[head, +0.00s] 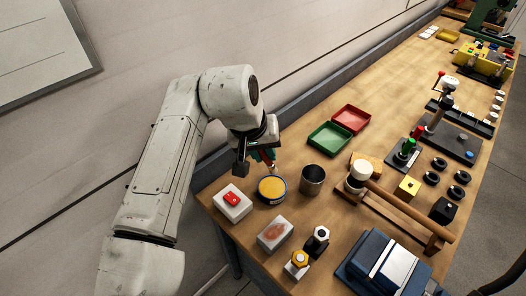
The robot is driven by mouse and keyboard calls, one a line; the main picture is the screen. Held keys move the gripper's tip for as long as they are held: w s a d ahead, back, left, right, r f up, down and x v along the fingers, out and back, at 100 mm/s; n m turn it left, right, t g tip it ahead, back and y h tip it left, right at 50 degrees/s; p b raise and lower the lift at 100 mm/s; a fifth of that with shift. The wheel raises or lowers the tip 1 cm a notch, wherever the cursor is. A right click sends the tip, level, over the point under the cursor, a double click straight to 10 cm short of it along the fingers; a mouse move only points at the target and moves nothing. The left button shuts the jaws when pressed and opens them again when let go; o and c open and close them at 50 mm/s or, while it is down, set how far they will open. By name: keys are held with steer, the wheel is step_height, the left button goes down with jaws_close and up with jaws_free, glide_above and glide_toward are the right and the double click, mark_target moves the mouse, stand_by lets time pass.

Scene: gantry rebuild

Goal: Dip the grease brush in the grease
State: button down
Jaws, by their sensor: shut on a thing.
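The grease (271,187) is a yellow surface in a round, dark-rimmed tin near the left end of the workbench. My gripper (258,160) is just above and behind the tin, and it is shut on the grease brush (271,164). Only a small part of the brush shows, with red and green at the jaws and a pale lower end pointing down toward the tin's far edge. I cannot tell whether the brush tip touches the grease. The jaws partly hide the brush.
A white block with a red top (232,201) is close left, and another pale block (275,234) is in front. Green (330,138) and red (352,119) trays lie behind. A wooden-handled frame (411,208) stands right.

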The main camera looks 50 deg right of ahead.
step_height(320, 180, down, 6)
steer(key=b, duration=0.4)
steer(key=shift+r+b, duration=0.15)
steer(key=shift+b, duration=0.2)
steer(key=shift+f, duration=0.45)
stand_by(1.9)
steer(key=shift+r+p, duration=3.05)
steer(key=shift+r, duration=0.6)
steer(key=shift+a+f, duration=0.1)
steer(key=shift+f, duration=0.05)
